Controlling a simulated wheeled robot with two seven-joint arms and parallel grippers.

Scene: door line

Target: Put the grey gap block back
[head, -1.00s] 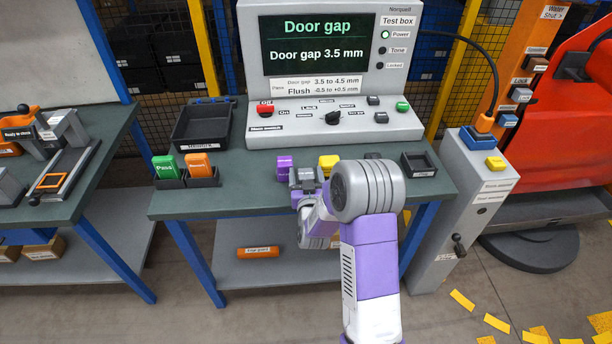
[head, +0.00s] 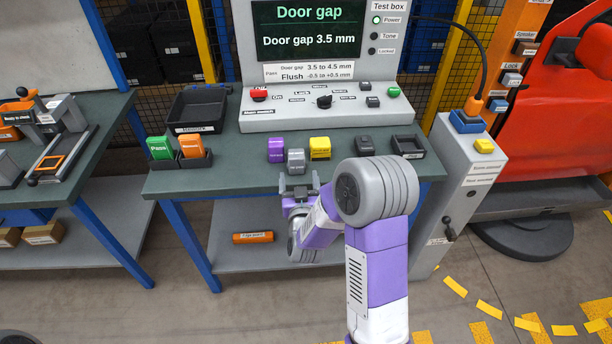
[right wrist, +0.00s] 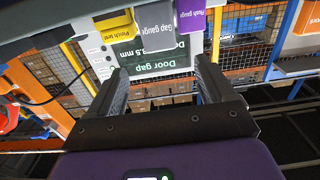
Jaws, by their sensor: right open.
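The grey gap block (head: 296,161) stands upright at the front of the green table, between a purple block (head: 276,149) and a yellow block (head: 320,148) and a little nearer to me than they are. In the right wrist view the grey block (right wrist: 158,28), lettered "Gap gauge", is beyond my fingertips. My right gripper (head: 299,186) is open and empty, at the table's front edge, just short of the grey block. Its two spread fingers also show in the right wrist view (right wrist: 164,75). My left gripper is not in view.
A dark grey block (head: 364,145) and a small black tray (head: 408,146) stand to the right. The test box (head: 325,113) is behind. A black bin (head: 197,108) and a holder with green and orange blocks (head: 182,161) are at the left.

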